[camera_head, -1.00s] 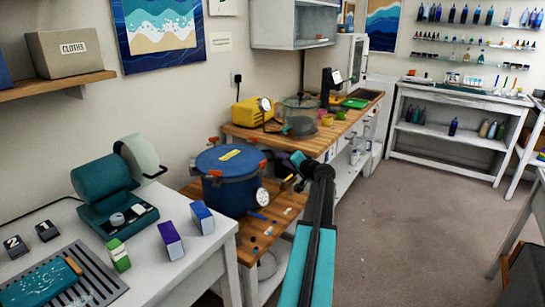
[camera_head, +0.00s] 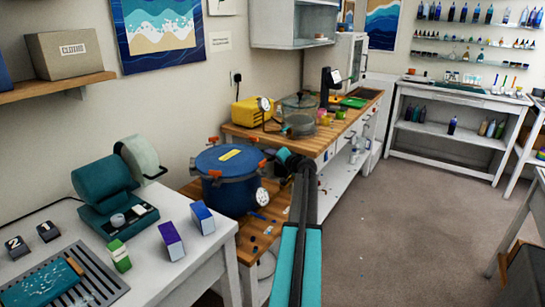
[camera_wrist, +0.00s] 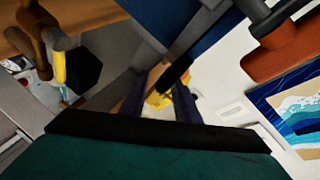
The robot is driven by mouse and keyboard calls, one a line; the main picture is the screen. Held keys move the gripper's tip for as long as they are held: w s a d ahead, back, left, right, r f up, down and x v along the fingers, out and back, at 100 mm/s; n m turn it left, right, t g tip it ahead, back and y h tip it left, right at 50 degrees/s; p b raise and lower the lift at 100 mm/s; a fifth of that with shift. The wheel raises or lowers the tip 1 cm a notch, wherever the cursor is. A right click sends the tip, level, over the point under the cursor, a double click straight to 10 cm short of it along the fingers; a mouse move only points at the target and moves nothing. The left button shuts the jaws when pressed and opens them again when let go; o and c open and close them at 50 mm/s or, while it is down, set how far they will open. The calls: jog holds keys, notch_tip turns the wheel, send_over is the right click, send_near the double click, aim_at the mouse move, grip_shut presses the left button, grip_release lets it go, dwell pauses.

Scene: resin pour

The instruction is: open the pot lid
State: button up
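The pot (camera_head: 229,195) is a blue round vessel with a gauge on its right side. Its blue lid (camera_head: 215,160) lies flat on top, with a yellow label and several orange-tipped clamps around the rim. My gripper (camera_head: 264,166) is at the right side of the pot, close to the rim; whether it touches a clamp cannot be told. In the wrist view, the two dark fingers (camera_wrist: 160,100) stand apart with nothing held between them. A blue surface, likely the pot, and an orange clamp handle (camera_wrist: 275,62) show near the top. My arm hides part of the bench.
A yellow pump (camera_head: 252,112) and a clear chamber (camera_head: 299,116) stand on the wooden bench behind the pot. A white table (camera_head: 190,262) at the left holds a teal machine (camera_head: 104,185) and small boxes.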

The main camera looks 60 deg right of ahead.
jog(key=shift+c, duration=0.2)
grip_shut()
jog(key=shift+s+r, duration=0.1)
